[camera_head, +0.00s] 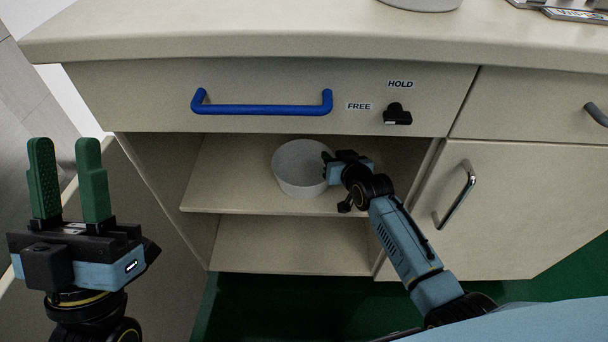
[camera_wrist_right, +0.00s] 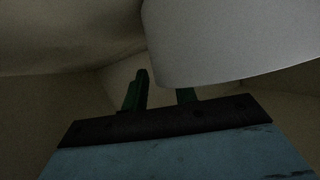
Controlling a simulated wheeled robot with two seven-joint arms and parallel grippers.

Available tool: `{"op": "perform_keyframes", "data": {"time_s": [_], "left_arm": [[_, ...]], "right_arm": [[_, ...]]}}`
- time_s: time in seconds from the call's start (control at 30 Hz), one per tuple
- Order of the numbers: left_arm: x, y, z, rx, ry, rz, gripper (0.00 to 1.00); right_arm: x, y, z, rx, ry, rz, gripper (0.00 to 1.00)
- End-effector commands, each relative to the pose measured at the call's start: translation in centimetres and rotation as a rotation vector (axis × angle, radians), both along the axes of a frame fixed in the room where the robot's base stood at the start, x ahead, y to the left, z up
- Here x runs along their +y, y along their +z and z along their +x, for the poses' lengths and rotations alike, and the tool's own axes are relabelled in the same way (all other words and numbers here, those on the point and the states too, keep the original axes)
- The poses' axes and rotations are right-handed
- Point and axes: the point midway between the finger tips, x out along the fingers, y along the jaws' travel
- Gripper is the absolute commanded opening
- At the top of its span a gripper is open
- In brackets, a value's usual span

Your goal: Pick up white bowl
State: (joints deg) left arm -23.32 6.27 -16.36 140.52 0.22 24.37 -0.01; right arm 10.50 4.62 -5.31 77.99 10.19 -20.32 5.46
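The white bowl (camera_head: 298,168) stands upright on the upper shelf of the open cabinet, under the drawer. My right gripper (camera_head: 327,160) is at the bowl's right side, with its fingers largely hidden in the head view. In the right wrist view the bowl (camera_wrist_right: 235,42) fills the upper right and covers part of one finger. The fingers of my right gripper (camera_wrist_right: 162,93) stand apart there. I cannot tell whether the bowl's wall is between them. My left gripper (camera_head: 68,175) is open and empty, upright at the left, away from the bowl.
The shelf (camera_head: 225,185) is bare left of the bowl. Above is a drawer with a blue handle (camera_head: 262,109) and a black knob (camera_head: 397,115) between FREE and HOLD labels. A closed door with a metal handle (camera_head: 455,194) is at the right. The countertop (camera_head: 260,32) overhangs.

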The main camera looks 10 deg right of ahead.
Motion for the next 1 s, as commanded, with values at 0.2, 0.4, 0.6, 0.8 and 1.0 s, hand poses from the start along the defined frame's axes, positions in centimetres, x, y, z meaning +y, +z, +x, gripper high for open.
{"op": "perform_keyframes", "data": {"time_s": [0.2,0.4,0.6,0.8,1.0], "left_arm": [[0.0,0.04,0.02,0.001,0.0,0.0,0.36],[0.0,0.02,0.03,0.002,0.0,0.001,0.36],[0.01,0.02,0.03,0.002,0.001,0.001,0.36],[0.01,0.01,0.04,0.002,0.001,0.0,0.36],[0.02,0.0,0.05,0.003,0.001,0.001,0.36]], "right_arm": [[0.01,0.05,0.0,0.0,0.0,0.0,0.21],[0.0,0.04,-0.02,0.0,0.0,0.0,0.0],[-0.01,0.01,-0.03,0.0,0.0,0.0,0.0],[-0.01,-0.02,-0.05,0.001,0.001,-0.001,0.0],[-0.01,-0.05,-0.06,0.002,0.001,-0.001,0.0]]}}
